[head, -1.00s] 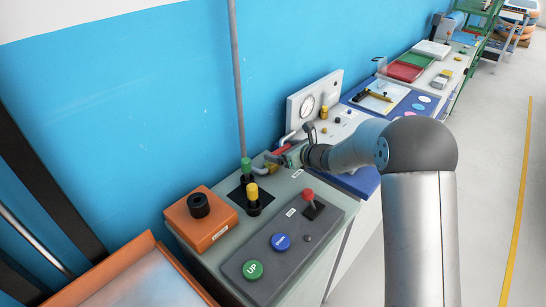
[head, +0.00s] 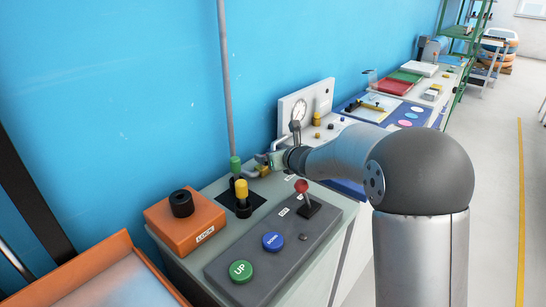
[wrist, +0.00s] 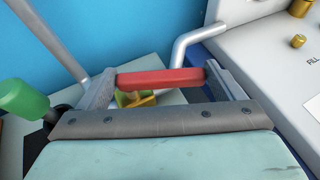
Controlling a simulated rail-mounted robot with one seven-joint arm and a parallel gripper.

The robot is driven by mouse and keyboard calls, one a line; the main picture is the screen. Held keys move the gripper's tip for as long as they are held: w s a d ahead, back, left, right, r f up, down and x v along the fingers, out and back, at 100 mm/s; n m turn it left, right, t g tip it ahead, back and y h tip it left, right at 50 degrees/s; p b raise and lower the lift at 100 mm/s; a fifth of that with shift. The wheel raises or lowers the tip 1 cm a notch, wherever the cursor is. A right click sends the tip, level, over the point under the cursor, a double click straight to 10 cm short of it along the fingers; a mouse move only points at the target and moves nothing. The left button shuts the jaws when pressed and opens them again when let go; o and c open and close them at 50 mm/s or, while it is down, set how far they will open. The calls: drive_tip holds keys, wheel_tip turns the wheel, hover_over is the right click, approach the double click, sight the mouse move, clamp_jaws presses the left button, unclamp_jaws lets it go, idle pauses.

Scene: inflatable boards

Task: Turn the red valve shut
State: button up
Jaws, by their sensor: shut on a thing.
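The red valve handle (wrist: 160,80) is a bar that lies across between my gripper's two fingers in the wrist view. My gripper (wrist: 161,84) is shut on it, one finger at each end of the bar. A yellow part (wrist: 134,98) shows just below the bar. In the head view my gripper (head: 270,160) is at the pipework by the wall, behind the green and yellow handles. The red handle is hidden there by my gripper and arm.
A green handle (head: 235,166) and a yellow handle (head: 242,190) stand close to the left of my gripper. A red-knobbed lever (head: 302,187) rises from the button panel (head: 225,262) in front. A gauge panel (head: 292,108) stands behind. An orange box (head: 160,222) is at left.

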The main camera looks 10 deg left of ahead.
drive_tip(key=o, duration=1.2)
drive_tip(key=shift+r, duration=0.1)
drive_tip(key=shift+c, duration=0.2)
drive_tip(key=shift+d, duration=0.1)
drive_tip(key=v, duration=0.7)
drive_tip(key=shift+s+d+b, duration=0.1)
drive_tip(key=shift+s+b, duration=0.1)
drive_tip(key=shift+b, duration=0.1)
